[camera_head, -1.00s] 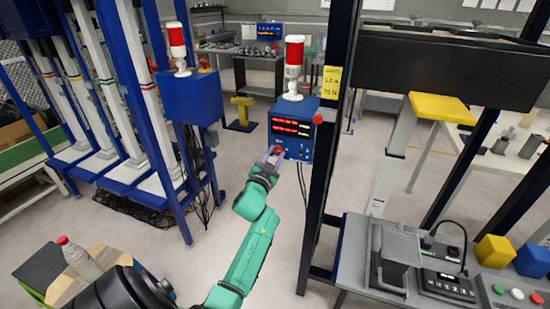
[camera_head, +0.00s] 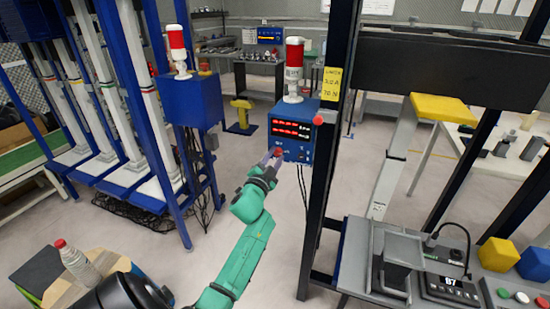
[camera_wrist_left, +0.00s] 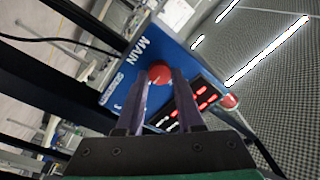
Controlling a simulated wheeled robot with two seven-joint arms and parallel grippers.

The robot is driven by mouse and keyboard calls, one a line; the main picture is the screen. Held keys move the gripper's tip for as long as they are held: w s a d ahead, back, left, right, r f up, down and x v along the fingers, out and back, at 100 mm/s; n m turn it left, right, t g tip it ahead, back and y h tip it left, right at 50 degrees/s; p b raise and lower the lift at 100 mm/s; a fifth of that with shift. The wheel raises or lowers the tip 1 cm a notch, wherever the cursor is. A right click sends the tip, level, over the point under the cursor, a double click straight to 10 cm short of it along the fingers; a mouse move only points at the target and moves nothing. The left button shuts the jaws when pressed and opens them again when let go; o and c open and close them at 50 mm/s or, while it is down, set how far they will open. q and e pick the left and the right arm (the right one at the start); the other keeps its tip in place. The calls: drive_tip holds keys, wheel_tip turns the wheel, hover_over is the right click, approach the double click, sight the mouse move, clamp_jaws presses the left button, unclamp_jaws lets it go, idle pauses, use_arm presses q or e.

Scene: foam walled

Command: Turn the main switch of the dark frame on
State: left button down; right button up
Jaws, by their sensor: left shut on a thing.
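The blue control box (camera_head: 297,120) with red digit displays is beside the dark frame (camera_head: 328,150), with a red and white signal lamp on top. In the left wrist view its panel (camera_wrist_left: 128,75) reads "MAIN" next to a round red knob (camera_wrist_left: 160,73), the main switch. My left gripper (camera_head: 274,155) reaches the lower left of the box. In the left wrist view its two fingers (camera_wrist_left: 164,88) are closed in on either side of the red knob, which shows between the fingertips. The knob's lower part is hidden by the fingers. My right gripper is not in view.
A second blue box (camera_head: 192,98) with a red lamp stands on the blue frame at left. A grey bench (camera_head: 350,255) with a small device fills the lower right. A bottle (camera_head: 78,262) stands at lower left. Open floor lies between the frames.

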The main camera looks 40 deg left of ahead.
use_arm(q)
drive_tip(key=shift+a+r, duration=0.1)
drive_tip(key=shift+r, duration=0.1)
drive_tip(key=c, duration=0.5)
unclamp_jaws()
drive_tip(key=shift+c, duration=0.2)
drive_tip(key=shift+w+f, duration=0.15)
drive_tip(key=shift+f, duration=0.1)
drive_tip(key=b+v, duration=0.2)
drive_tip(key=v, duration=1.2)
drive_tip(key=shift+s, duration=0.25)
